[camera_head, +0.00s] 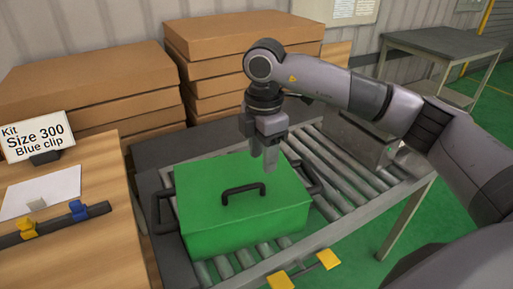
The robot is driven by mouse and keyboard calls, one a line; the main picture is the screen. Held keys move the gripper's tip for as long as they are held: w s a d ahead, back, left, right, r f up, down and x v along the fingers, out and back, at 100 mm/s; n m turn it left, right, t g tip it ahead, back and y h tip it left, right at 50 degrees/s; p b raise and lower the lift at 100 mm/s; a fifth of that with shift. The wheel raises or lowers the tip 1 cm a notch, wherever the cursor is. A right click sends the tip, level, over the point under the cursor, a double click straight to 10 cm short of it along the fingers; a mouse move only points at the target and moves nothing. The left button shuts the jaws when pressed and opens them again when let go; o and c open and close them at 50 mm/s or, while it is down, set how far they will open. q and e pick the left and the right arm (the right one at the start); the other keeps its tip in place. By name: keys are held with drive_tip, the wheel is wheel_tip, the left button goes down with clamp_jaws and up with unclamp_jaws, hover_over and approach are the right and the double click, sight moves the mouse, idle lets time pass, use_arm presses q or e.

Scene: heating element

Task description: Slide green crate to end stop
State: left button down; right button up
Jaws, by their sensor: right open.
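The green crate (220,217) sits on the roller conveyor (347,181). It has a closed lid with a black handle on top, and dark handles show at its left and right sides. My right gripper (270,165) points down over the crate's back right part, near the top handle. It is open, with its fingers close together in this view and nothing seen between them. I cannot tell whether the fingertips touch the lid. Two yellow tabs (327,259) show at the conveyor's front edge. I cannot tell which part is the end stop. My left gripper is not in view.
A wooden table (95,250) at the left holds a sign reading "Kit Size 300 Blue clip", a white sheet and a dark rail with coloured clips. Stacked cardboard boxes (235,37) stand behind. A dark-topped table (440,42) is at the back right. Rollers right of the crate are bare.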

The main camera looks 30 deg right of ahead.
sight(262, 178)
drive_tip(key=shift+s, duration=0.1)
drive_tip(key=shift+f+p, duration=0.35)
drive_tip(key=shift+f, duration=3.25)
clamp_jaws()
